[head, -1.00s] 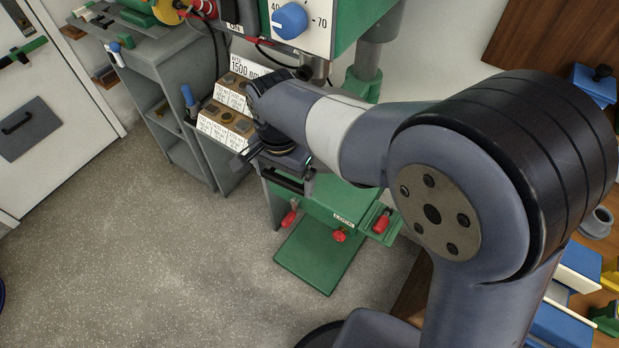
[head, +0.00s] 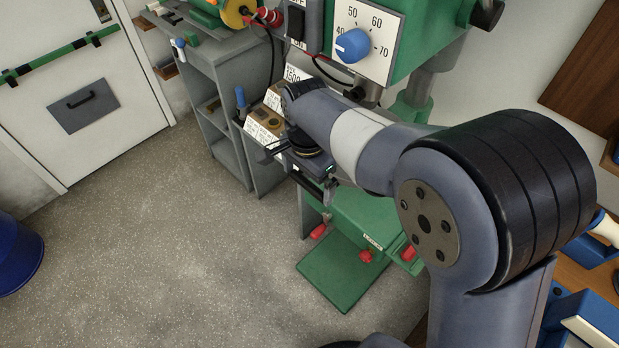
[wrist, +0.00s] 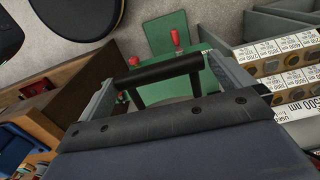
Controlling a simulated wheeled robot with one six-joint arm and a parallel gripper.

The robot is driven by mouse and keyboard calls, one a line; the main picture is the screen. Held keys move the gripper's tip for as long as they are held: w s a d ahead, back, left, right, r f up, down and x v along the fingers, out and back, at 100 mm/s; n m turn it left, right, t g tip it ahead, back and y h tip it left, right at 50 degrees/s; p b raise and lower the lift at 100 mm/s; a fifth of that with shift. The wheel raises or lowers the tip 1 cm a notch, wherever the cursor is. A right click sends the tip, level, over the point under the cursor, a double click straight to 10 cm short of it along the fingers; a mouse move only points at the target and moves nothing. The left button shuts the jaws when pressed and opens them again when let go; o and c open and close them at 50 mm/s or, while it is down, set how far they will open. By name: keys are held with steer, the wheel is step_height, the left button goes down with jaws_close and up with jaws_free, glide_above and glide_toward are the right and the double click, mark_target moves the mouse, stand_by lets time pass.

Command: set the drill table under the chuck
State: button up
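The green drill table (head: 355,212) with red knobs stands low on the drill press, above its green foot plate (head: 342,272). The chuck (head: 367,93) hangs under the green drill head, higher up. My gripper (head: 308,188) is pointed down on the left, close above the table's left side and lower than the chuck. In the wrist view, a black bar (wrist: 157,73) with two short legs spans between my grey fingers, over the green table (wrist: 165,91). The fingers stand wide apart at the bar's ends. I cannot tell whether they press on it. My forearm hides part of the table and column.
The column (head: 412,108) rises behind the chuck. Labelled boxes (head: 262,135) and a grey cabinet (head: 212,65) stand to the left. A blue bin (head: 18,255) is at the far left. The speckled floor (head: 180,260) between is clear.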

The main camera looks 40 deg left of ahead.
steer(key=shift+a+r, duration=0.15)
steer(key=shift+a, duration=0.05)
stand_by(0.3)
steer(key=w+d+n+b, duration=0.1)
steer(key=w+d+n, duration=0.2)
steer(key=d, duration=0.7)
steer(key=w+d+n+b, duration=0.2)
steer(key=w+d, duration=0.1)
steer(key=d, duration=0.7)
steer(key=w+d+n+b, duration=0.2)
steer(key=w+d+n, duration=0.1)
steer(key=d, duration=0.6)
steer(key=shift+w+d+f+n, duration=0.2)
steer(key=shift+w+d+n, duration=0.1)
steer(key=shift+w+d, duration=0.1)
steer(key=shift+r, duration=0.1)
step_height(320, 180, up, 12)
steer(key=p, duration=1)
steer(key=shift+r+p, duration=0.15)
steer(key=shift+p, duration=0.15)
